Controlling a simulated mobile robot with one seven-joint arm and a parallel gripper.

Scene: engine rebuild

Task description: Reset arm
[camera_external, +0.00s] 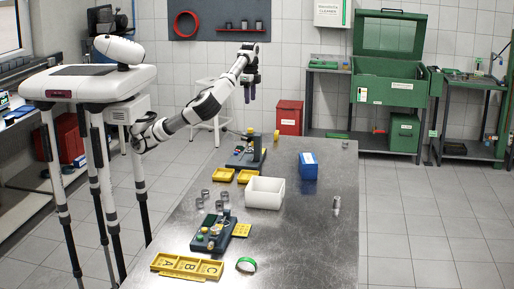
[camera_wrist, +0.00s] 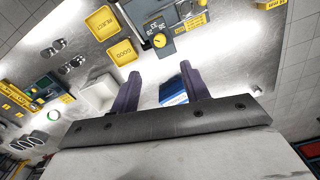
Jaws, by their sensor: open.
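My arm reaches from my white body at the left of the external view out over the far part of the metal table (camera_external: 310,240). My gripper (camera_external: 249,95) hangs above the table with its fingers pointing down. It also shows in the wrist view (camera_wrist: 158,72), where its two dark purple fingers stand apart with nothing between them. The gripper touches nothing. A dark blue-grey fixture (camera_external: 246,152) with yellow parts stands on the table near it.
On the table are a white bin (camera_external: 265,193), a blue box (camera_external: 308,166), two small yellow trays (camera_external: 223,175), several metal rings, a nearer fixture (camera_external: 212,236), a yellow A-B-C tray (camera_external: 187,266), a green ring (camera_external: 246,265) and a small metal part (camera_external: 337,205). The table's right side is mostly clear.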

